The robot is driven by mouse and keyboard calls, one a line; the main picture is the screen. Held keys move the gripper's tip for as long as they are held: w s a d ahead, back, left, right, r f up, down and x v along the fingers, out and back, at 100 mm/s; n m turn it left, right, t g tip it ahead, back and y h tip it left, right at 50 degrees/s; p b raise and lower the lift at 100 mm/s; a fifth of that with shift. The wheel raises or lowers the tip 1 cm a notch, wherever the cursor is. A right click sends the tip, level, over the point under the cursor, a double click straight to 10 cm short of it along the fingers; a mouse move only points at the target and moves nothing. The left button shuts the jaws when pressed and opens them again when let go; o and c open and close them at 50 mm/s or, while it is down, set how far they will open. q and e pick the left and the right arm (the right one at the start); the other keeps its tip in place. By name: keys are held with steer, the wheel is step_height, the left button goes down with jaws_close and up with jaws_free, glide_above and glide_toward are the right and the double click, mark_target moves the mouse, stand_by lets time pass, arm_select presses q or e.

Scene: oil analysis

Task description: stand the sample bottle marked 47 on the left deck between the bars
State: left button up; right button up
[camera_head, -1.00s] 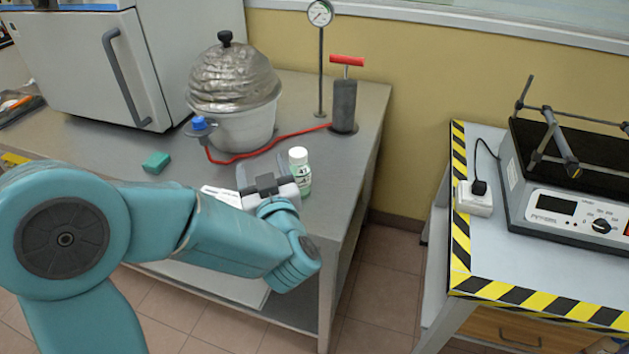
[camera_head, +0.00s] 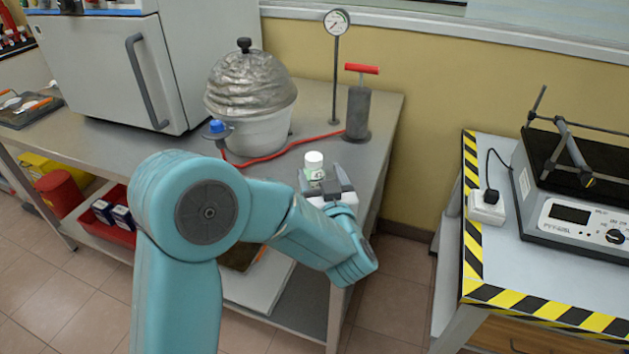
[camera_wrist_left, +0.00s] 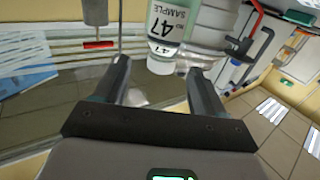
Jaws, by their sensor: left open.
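The sample bottle (camera_head: 314,160), with a white cap, stands on the grey bench near its right end. In the left wrist view the bottle (camera_wrist_left: 166,30) shows the label SAMPLE 47, partly cut off by the top edge. My left gripper (camera_head: 327,180) is open beside it, partly hiding its lower part. In the left wrist view the bottle lies just past the open fingertips (camera_wrist_left: 157,70); contact cannot be told. The shaker (camera_head: 570,215) on the right table has a black deck (camera_head: 600,180) with grey bars (camera_head: 562,140) above it. Its right side is cut off.
A foil-covered white pot (camera_head: 250,105), a red hose and a red-handled pump (camera_head: 358,105) stand behind the bottle. A gauge (camera_head: 336,22) rises on a stand. A white power adapter (camera_head: 487,207) sits left of the shaker. A floor gap separates bench and striped table (camera_head: 490,260).

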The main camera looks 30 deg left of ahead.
mark_target(312, 157)
arm_select(q)
steer(key=x, duration=0.7)
steer(key=shift+a+f, duration=0.15)
steer(key=shift+a, duration=0.15)
jaws_close()
